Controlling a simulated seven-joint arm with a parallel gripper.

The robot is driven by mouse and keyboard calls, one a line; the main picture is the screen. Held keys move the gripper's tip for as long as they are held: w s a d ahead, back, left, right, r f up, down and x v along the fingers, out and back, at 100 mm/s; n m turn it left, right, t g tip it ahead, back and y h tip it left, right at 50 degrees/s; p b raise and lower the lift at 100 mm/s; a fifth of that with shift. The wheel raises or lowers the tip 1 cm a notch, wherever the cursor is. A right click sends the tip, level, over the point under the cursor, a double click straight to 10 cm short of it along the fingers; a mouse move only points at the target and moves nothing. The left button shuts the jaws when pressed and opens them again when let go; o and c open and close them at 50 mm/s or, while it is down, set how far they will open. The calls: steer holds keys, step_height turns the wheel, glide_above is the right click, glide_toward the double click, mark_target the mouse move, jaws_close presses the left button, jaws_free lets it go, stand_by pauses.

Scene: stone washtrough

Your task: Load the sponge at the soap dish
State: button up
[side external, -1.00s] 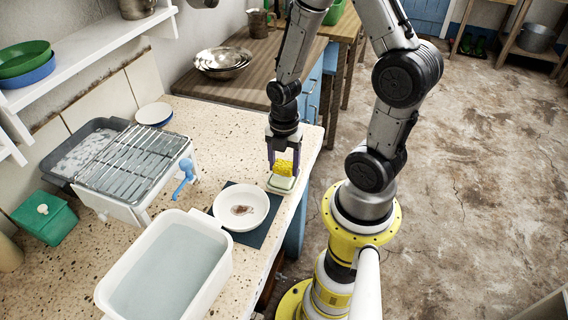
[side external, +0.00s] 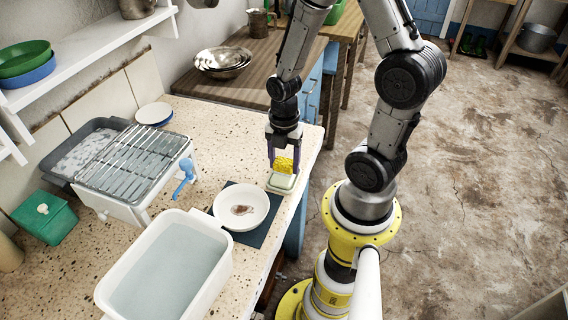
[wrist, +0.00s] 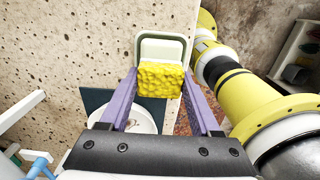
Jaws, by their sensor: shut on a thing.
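A yellow sponge (side external: 284,165) is between the purple fingers of my gripper (side external: 284,160), which is shut on it. The sponge also shows in the wrist view (wrist: 160,79). The soap dish (side external: 281,184), pale green and white, sits on the speckled counter directly below the sponge. In the wrist view the soap dish (wrist: 164,46) shows just beyond the sponge, which covers its near part. The sponge is at or just above the dish; I cannot tell whether they touch.
A white bowl (side external: 228,211) with a reddish-brown mark stands on a dark mat (side external: 262,234) beside the dish. A white basin of water (side external: 212,282) is nearer the camera. Speckled counter is bare behind the dish.

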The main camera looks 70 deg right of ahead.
mark_target(277, 162)
steer(key=shift+r, duration=3.05)
steer(key=shift+a+f, duration=0.1)
